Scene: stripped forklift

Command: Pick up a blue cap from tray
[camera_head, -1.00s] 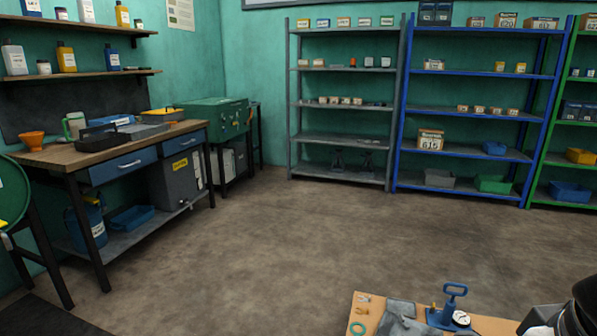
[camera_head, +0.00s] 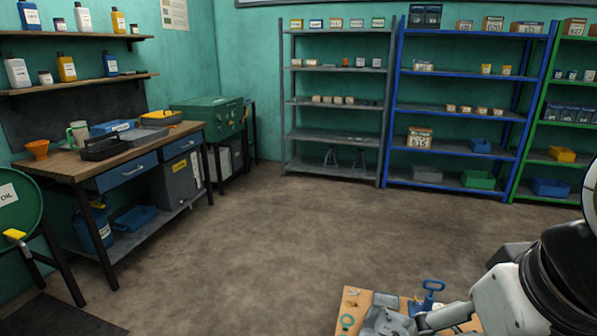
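I cannot make out a blue cap in this view. Any small contents are too small to tell. My white and black arm comes in from the lower right and reaches left over a small wooden tabletop (camera_head: 352,300) at the bottom edge. My gripper cannot be made out; the arm's far end runs low in the picture.
The small tabletop carries a grey crumpled item (camera_head: 384,318), a teal ring (camera_head: 347,322) and a blue hand pump (camera_head: 430,290). The wooden workbench (camera_head: 68,168) stands at the left. Grey shelves (camera_head: 335,137) and blue shelves (camera_head: 455,147) line the back. The middle floor is clear.

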